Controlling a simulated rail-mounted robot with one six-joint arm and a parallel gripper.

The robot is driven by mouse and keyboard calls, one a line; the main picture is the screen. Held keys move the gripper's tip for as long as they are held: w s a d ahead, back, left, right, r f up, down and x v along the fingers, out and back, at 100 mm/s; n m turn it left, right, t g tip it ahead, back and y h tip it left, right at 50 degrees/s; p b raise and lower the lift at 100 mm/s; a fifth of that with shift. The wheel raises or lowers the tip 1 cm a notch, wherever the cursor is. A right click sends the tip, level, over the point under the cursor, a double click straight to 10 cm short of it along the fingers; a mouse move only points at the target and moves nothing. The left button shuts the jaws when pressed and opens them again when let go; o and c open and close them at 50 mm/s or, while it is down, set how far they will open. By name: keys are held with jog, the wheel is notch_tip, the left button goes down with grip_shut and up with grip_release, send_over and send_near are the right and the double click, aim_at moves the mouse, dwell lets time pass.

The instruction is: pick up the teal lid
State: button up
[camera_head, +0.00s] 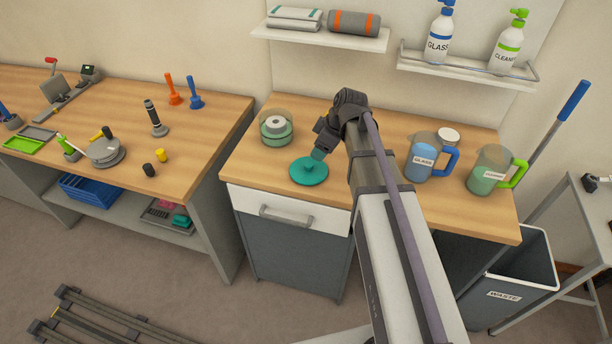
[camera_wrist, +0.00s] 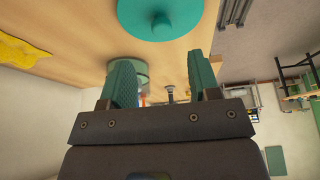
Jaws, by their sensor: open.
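The teal lid (camera_head: 309,172) is a round disc with a small knob on top, lying flat on the wooden top of the middle cabinet near its front edge. In the wrist view the lid (camera_wrist: 165,18) shows at the top, beyond the fingertips. My gripper (camera_head: 319,153) is just above and behind the lid in the head view, angled down towards it. In the wrist view its two teal-padded fingers (camera_wrist: 163,75) are spread with nothing between them. The exact gap between fingers and lid is hard to judge.
A clear jar with a green band (camera_head: 276,128) stands behind and left of the lid. A blue-handled jug (camera_head: 424,160) and a green-handled jug (camera_head: 488,172) stand to the right, beyond my arm. A shelf (camera_head: 320,37) hangs above. The worktop left of the lid is clear.

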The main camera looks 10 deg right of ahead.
aim_at(310, 165)
jog(key=b+x, duration=0.1)
jog(key=x, duration=0.2)
jog(key=shift+s+d, duration=0.1)
jog(key=shift+d, duration=0.05)
jog(key=shift+f, duration=0.15)
jog(key=b+x, duration=0.5)
jog(key=shift+a+f, duration=0.1)
jog(key=shift+a, duration=0.15)
jog(key=shift+r, duration=0.25)
jog(key=c, duration=1)
jog(key=shift+r, duration=0.1)
